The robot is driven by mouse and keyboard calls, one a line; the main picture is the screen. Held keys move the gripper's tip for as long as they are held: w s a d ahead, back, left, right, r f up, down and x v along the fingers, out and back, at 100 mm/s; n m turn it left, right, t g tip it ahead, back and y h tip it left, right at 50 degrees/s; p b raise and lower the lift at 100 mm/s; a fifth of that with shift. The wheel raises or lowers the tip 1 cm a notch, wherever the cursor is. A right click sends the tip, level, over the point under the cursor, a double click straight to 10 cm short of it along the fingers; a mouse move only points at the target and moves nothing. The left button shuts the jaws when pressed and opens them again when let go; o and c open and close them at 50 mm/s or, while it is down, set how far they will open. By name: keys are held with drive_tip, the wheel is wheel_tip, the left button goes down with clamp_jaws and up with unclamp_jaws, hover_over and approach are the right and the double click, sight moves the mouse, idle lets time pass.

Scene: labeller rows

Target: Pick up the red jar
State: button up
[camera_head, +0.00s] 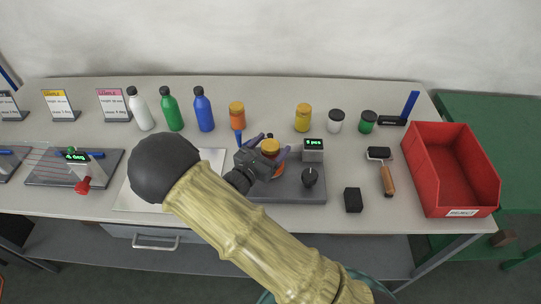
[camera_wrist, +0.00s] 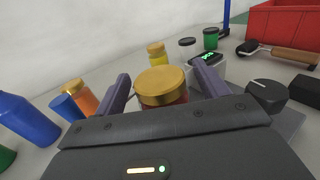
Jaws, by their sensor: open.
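A jar with a gold lid (camera_head: 270,147) stands on a grey device with a green display, in the middle of the table. Its body shows only in part and looks red to orange; the lid also shows in the wrist view (camera_wrist: 162,84). My gripper (camera_head: 268,151) is open, with one finger on each side of this jar. In the wrist view the fingers (camera_wrist: 160,90) stand apart with the jar between and just beyond them. Whether they touch it I cannot tell. My arm and gripper hide part of the device.
An orange jar (camera_head: 237,117), a yellow jar (camera_head: 303,118), white and green jars and several bottles (camera_head: 204,110) stand along the back. A black knob (camera_head: 309,177) is right of the jar. A roller (camera_head: 387,176), black block (camera_head: 353,200) and red bin (camera_head: 425,185) are farther right.

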drive_tip(key=c, duration=1.3)
drive_tip(key=shift+c, duration=0.2)
drive_tip(key=shift+r, duration=0.15)
wheel_tip(320, 180, up, 10)
drive_tip(key=shift+f, duration=0.1)
